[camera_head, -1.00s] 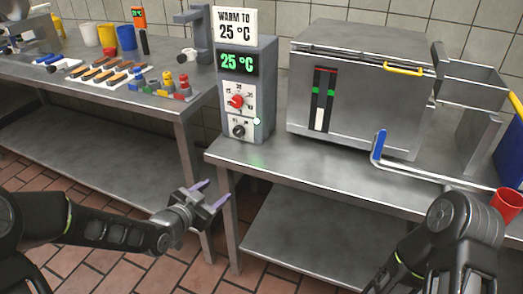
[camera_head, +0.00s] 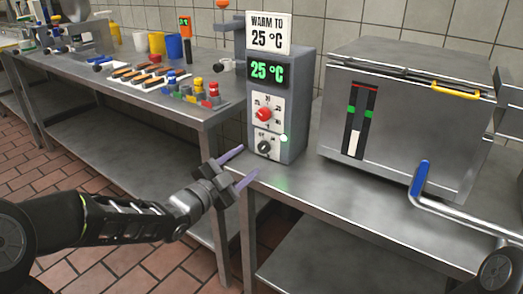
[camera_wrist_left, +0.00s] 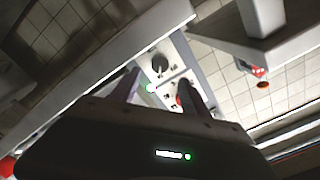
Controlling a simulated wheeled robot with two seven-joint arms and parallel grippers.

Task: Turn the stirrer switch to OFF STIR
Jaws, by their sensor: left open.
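The grey control box (camera_head: 297,110) stands on the steel table, with a green "25 °C" display (camera_head: 270,72) under a "WARM TO 25 °C" sign. Its upper dial has a red knob (camera_head: 264,114). The lower dial has a black knob (camera_head: 265,146); its labels are too small to read. My left gripper (camera_head: 250,162) is open and empty, in front of the box, just below and left of the black knob and apart from it. In the left wrist view the black knob (camera_wrist_left: 159,62) lies ahead between the fingers, with the red knob (camera_wrist_left: 180,101) beside the right finger. My right gripper is out of view.
A lit green spot (camera_head: 284,137) shows by the lower dial. A steel tank (camera_head: 390,120) with a yellow handle and a blue-handled pipe (camera_head: 421,178) stand to the right. Another table holds bars, cups (camera_head: 157,43) and small coloured-top items (camera_head: 210,92). The table front near the box is clear.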

